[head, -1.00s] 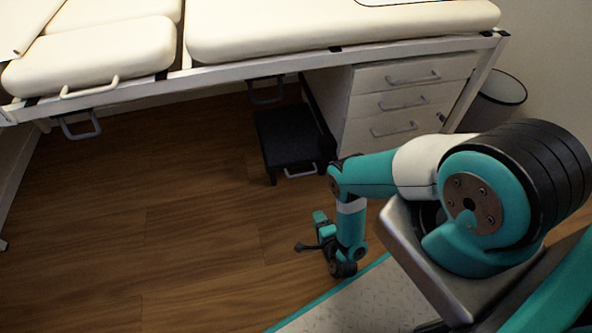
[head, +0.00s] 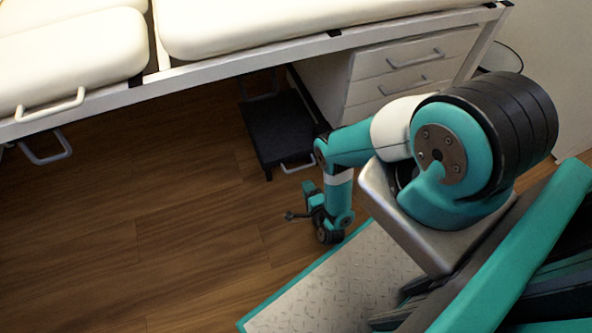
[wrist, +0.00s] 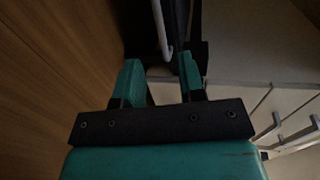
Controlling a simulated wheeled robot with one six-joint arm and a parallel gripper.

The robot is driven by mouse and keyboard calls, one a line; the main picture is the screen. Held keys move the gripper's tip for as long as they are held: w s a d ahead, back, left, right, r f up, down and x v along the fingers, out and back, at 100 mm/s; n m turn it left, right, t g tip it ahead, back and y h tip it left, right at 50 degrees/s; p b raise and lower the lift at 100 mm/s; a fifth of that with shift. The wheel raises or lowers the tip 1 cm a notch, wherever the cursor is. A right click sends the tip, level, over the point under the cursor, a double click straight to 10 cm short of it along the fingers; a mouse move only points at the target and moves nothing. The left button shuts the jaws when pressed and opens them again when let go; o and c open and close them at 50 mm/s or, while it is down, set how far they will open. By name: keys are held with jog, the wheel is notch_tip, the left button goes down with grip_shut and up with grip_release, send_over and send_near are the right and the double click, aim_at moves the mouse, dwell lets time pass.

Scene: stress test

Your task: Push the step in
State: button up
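The step (head: 283,130) is a low black platform under the padded table. It stands partly pulled out, its front edge toward me, with a pale handle (head: 298,166) on its front. My gripper (head: 290,215) is low over the floor, in front of the step and a little apart from it. In the wrist view my gripper (wrist: 160,75) has two teal fingers spread apart with nothing gripped. A pale bar, seemingly the step's handle (wrist: 162,28), shows beyond and between the fingertips. I cannot tell the exact distance to it.
The padded table's frame (head: 250,62) runs above the step. A white drawer cabinet (head: 365,95) stands close to the step's right side. Another grey handle (head: 47,150) hangs under the table at left. Wooden floor (head: 130,230) is clear to the left.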

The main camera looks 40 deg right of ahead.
aim_at(297, 169)
jog(key=b+x, duration=0.5)
jog(key=x, duration=0.6)
jog(key=shift+s, duration=0.1)
grip_shut()
